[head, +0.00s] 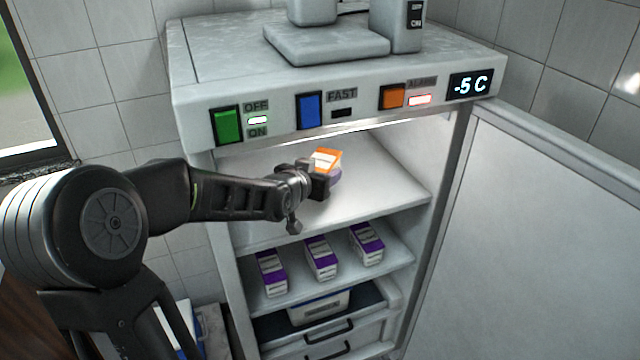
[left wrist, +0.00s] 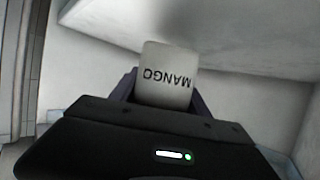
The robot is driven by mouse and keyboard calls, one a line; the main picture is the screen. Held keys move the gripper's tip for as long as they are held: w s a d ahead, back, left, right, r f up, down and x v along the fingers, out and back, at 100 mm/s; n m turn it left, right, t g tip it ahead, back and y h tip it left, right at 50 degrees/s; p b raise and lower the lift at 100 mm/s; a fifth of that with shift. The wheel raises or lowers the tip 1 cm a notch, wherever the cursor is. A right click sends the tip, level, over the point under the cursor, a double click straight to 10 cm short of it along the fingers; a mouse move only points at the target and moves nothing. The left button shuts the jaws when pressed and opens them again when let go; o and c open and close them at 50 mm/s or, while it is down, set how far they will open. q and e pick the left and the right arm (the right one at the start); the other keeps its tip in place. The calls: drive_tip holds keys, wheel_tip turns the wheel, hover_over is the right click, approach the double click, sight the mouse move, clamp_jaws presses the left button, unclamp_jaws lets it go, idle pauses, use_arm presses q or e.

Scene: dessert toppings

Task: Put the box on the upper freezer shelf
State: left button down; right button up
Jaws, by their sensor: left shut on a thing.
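My left gripper (head: 322,182) reaches in from the left and is shut on the box. In the left wrist view the box (left wrist: 166,76) shows a pale face with the word MANGO upside down, between the fingers of my left gripper (left wrist: 165,88). Whether the box touches the shelf I cannot tell. My right gripper is not in view.
Several purple and white boxes (head: 321,258) stand in a row on the shelf below. Drawers (head: 330,335) are under them. The freezer door (head: 555,240) stands open at the right. A grey appliance (head: 325,45) sits on top. The upper shelf looks otherwise bare.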

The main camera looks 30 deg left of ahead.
use_arm(q)
wheel_tip(320, 180, down, 2)
drive_tip(key=shift+f, duration=0.25)
drive_tip(key=shift+w+a+f+p, duration=0.1)
drive_tip(key=shift+a+f+p, duration=0.1)
drive_tip(key=shift+f+p, duration=0.35)
drive_tip(key=shift+f+b, duration=0.25)
drive_tip(key=shift+b, duration=0.2)
drive_tip(key=c, duration=0.5)
unclamp_jaws()
drive_tip(key=shift+r, duration=0.15)
